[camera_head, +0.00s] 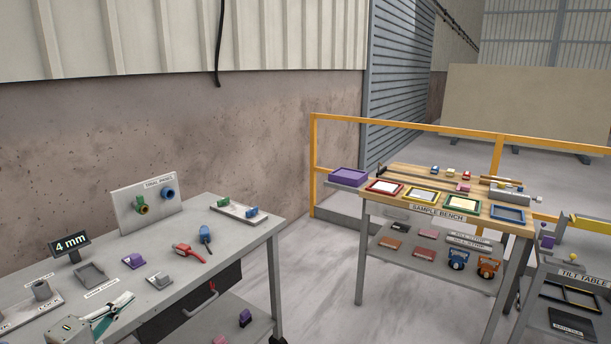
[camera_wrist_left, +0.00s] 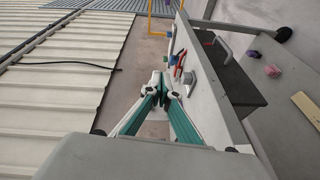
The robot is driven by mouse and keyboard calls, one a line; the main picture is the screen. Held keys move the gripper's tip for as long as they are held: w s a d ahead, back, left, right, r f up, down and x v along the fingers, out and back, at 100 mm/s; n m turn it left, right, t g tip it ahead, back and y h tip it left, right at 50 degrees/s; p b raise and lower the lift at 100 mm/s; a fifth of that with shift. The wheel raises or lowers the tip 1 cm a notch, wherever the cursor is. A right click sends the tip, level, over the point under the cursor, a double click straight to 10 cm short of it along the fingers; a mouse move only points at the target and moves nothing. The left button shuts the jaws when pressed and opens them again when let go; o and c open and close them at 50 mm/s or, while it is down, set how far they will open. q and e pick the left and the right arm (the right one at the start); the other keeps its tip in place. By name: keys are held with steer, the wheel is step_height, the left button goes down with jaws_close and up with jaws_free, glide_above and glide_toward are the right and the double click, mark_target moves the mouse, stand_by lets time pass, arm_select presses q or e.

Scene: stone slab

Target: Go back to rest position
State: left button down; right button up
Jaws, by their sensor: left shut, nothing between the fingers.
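My left gripper (camera_head: 126,299) is at the bottom left of the head view, above the front part of the grey workbench (camera_head: 225,246). Its teal fingers are closed together with nothing between them. In the left wrist view the fingertips (camera_wrist_left: 160,82) meet near the middle, beside the bench edge. My right gripper is in neither view.
On the workbench lie a red tool (camera_head: 188,252), a blue screwdriver (camera_head: 205,237), a purple block (camera_head: 134,261) and a grey tray (camera_head: 90,275). A sample bench (camera_head: 437,211) stands apart at right; clear floor lies between.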

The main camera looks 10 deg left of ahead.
arm_select(q)
steer(key=s+d+f+m+g, duration=0.3)
steer(key=s+d+f+m, duration=0.6)
steer(key=s+d+f, duration=0.3)
steer(key=s+d+f+m+g+y, duration=0.1)
steer(key=s+d+f+m+g, duration=0.2)
steer(key=s+d+f+m, duration=0.6)
steer(key=s+d+f, duration=0.3)
steer(key=d+f, duration=0.2)
steer(key=f, duration=0.3)
steer(key=shift+d+f+m+g, duration=0.15)
steer(key=shift+d+m+g, duration=0.15)
steer(key=shift+g, duration=0.1)
